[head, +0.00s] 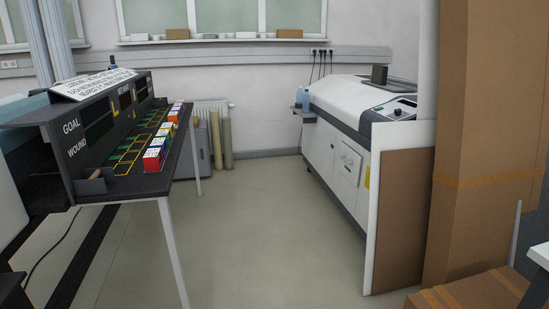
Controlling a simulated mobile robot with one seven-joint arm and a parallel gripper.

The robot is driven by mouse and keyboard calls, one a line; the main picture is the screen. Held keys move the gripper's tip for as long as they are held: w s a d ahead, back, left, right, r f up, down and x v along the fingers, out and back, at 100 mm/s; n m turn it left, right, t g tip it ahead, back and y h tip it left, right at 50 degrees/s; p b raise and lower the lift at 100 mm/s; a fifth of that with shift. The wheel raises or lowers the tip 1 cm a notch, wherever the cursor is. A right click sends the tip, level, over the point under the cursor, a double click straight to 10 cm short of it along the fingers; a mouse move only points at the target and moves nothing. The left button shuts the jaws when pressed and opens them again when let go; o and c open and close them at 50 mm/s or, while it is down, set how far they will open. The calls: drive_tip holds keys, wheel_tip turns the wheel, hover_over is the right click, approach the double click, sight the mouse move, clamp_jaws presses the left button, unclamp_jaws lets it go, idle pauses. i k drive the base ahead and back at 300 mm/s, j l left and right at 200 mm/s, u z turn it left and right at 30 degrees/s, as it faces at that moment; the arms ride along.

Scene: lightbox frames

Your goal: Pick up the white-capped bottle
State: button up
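A small light-blue bottle (307,105) stands upright on a small dark ledge (303,113) at the left end of the white machine, towards the back of the room. It is far off and small, and the colour of its cap is not clear. I see no other thing that is plainly a white-capped bottle. My gripper is not in view.
A dark table (120,184) with a scoreboard-like unit and small coloured boxes stands at left. The long white machine (330,150) is at right, with a brown panel (401,220) and tall cardboard (480,120) nearer. Open floor (250,230) lies between.

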sight(300, 94)
drive_tip(key=i+z, duration=0.2)
drive_tip(key=i, duration=1.1)
drive_tip(key=i+u, duration=0.15)
drive_tip(key=i, duration=1.1)
drive_tip(key=i+l+u, duration=0.1)
drive_tip(key=i, duration=2.45)
drive_tip(key=i+j, duration=0.15)
drive_tip(key=i, duration=0.45)
drive_tip(key=i+j+z, duration=0.15)
drive_tip(key=i, duration=0.5)
drive_tip(key=i+j+z, duration=0.2)
drive_tip(key=i+z, duration=0.2)
drive_tip(key=i+j+z, duration=0.55)
drive_tip(key=j, duration=0.15)
drive_tip(key=i+j+z, duration=0.1)
drive_tip(key=j, duration=0.25)
drive_tip(key=i+j+z, duration=0.15)
drive_tip(key=j, duration=0.2)
drive_tip(key=i+j+z, duration=0.1)
drive_tip(key=j, duration=0.25)
drive_tip(key=i+j+z, duration=0.15)
drive_tip(key=j, duration=0.2)
